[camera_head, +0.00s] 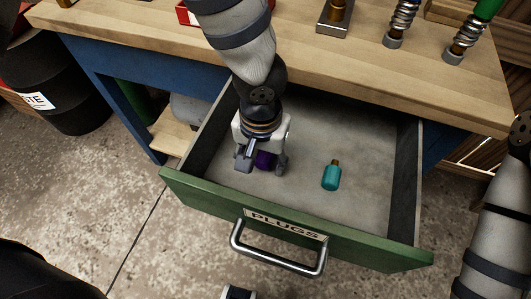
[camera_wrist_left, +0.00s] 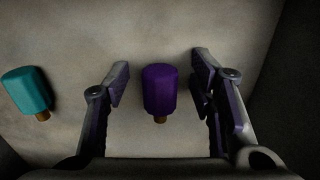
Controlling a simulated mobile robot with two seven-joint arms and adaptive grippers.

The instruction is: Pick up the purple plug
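The purple plug (camera_wrist_left: 160,88) lies on the drawer floor in the left wrist view, with its brass tip toward my gripper's base. My left gripper (camera_wrist_left: 160,85) is open, with one finger on each side of the plug and a visible gap to both. In the head view the left gripper (camera_head: 262,163) reaches down into the open drawer, and the purple plug (camera_head: 265,159) shows partly between its fingers, the rest hidden by the gripper. My right arm shows at the right edge of the head view; its gripper fingers are not visible.
A teal plug (camera_head: 331,176) lies in the drawer to the right; it also shows in the left wrist view (camera_wrist_left: 26,92). The green drawer front (camera_head: 200,199) and its side walls surround the gripper. The wooden workbench top (camera_head: 300,62) overhangs the drawer's back.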

